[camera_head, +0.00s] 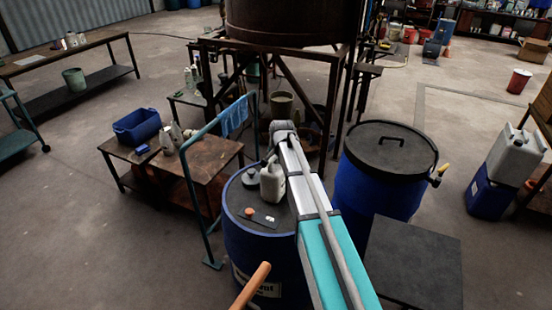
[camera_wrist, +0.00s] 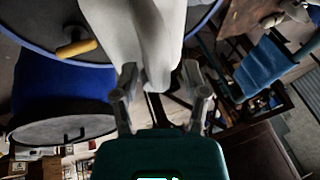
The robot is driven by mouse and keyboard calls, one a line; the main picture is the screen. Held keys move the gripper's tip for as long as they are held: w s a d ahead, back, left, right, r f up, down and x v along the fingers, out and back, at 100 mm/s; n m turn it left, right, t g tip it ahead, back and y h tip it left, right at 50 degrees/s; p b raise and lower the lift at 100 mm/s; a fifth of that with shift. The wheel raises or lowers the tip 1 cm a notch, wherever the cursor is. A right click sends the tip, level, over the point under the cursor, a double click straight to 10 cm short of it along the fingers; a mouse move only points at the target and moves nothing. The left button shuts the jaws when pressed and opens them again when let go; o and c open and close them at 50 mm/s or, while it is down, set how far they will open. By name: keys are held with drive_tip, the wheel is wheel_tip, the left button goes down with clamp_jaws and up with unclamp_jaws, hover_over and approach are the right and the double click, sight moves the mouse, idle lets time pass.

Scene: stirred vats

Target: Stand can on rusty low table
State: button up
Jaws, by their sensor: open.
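The can is a pale white jug (camera_head: 272,184) standing on the dark top of a blue drum (camera_head: 262,240), partly covered by my arm. In the wrist view the white can (camera_wrist: 140,25) fills the upper middle, and its narrow end reaches down between my fingers. My gripper (camera_wrist: 160,78) is open, one finger on each side of that part. I cannot tell whether a finger touches it. In the head view the fingers are mostly hidden by my arm. The rusty low table (camera_head: 208,160) stands to the left behind the drum, with pale bottles on its left side.
A grey round object (camera_head: 250,178) and small caps lie on the drum top. A teal rail (camera_head: 190,190) with a blue cloth stands between drum and table. A blue crate (camera_head: 137,125) sits left of the bottles. A black-lidded blue drum (camera_head: 385,165) is at right. The table's right part looks clear.

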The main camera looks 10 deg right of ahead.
drive_tip(key=shift+r, duration=0.1)
drive_tip(key=p+v, duration=1.1)
drive_tip(key=v, duration=0.1)
idle(0.5)
drive_tip(key=shift+r, duration=0.1)
idle(0.6)
drive_tip(key=s+f+n+g, duration=0.1)
drive_tip(key=s+n+g, duration=0.3)
drive_tip(key=s, duration=2.3)
drive_tip(key=n, duration=0.3)
drive_tip(key=shift+f+n+g+h, duration=0.3)
drive_tip(key=shift+n+g, duration=0.1)
drive_tip(key=shift+a, duration=0.1)
wheel_tip(320, 180, down, 7)
drive_tip(key=b, duration=0.6)
drive_tip(key=shift+b, duration=0.4)
